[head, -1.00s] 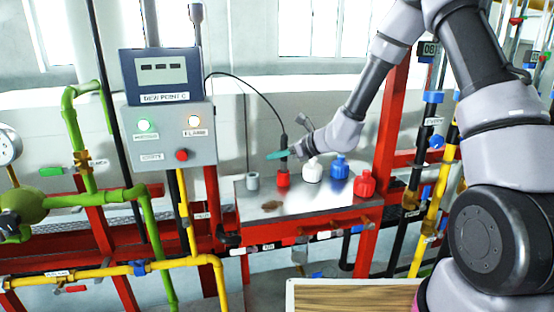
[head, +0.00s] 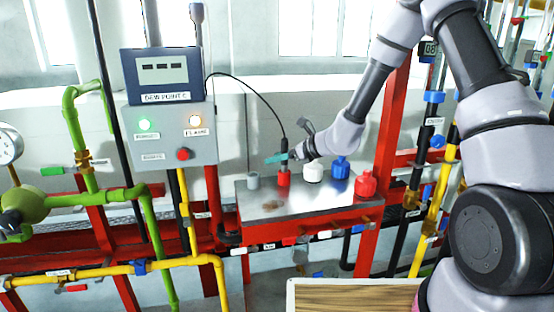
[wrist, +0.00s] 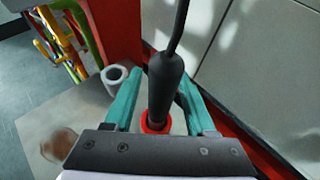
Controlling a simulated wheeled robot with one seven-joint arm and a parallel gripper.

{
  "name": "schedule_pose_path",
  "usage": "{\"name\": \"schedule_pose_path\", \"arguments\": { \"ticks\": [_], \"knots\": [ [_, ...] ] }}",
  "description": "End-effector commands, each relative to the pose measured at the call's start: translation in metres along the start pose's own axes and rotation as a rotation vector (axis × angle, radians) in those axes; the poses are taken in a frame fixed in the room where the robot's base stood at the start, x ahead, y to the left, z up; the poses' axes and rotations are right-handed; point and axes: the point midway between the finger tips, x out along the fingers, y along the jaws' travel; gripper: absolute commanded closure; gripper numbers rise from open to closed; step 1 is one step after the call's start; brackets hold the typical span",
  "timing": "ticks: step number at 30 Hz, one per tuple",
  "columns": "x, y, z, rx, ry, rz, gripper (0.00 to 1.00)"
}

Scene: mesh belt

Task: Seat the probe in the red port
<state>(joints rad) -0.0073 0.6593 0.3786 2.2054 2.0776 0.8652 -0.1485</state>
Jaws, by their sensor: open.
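The probe is a black cylinder with a cable (head: 284,147), standing upright at the red port (head: 283,180) on the metal shelf. In the wrist view the probe (wrist: 166,82) runs down to the red port's ring (wrist: 155,124), and its lower end is inside or directly over that ring. I cannot tell how deep it sits. My gripper (head: 277,158) has teal fingers, one on each side of the probe in the wrist view (wrist: 158,88). The fingers are open, with a gap visible beside the probe. The far part of the red port is hidden behind the probe.
A grey port (head: 253,181) stands left of the red port. White (head: 313,171), blue (head: 339,167) and red (head: 365,184) knobbed fittings stand to the right on the metal shelf (head: 300,203). The cable loops from the dew point box (head: 160,76). A brown stain marks the shelf.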

Motion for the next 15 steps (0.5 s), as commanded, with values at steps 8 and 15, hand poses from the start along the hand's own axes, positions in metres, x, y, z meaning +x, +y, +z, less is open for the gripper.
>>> {"name": "schedule_pose_path", "arguments": {
  "ticks": [8, 15],
  "knots": [
    [-0.054, -0.002, 0.0, -0.002, 0.002, -0.005, 0.44],
    [-0.1, -0.001, -0.001, 0.0, 0.002, -0.004, 0.44]
  ]
}}
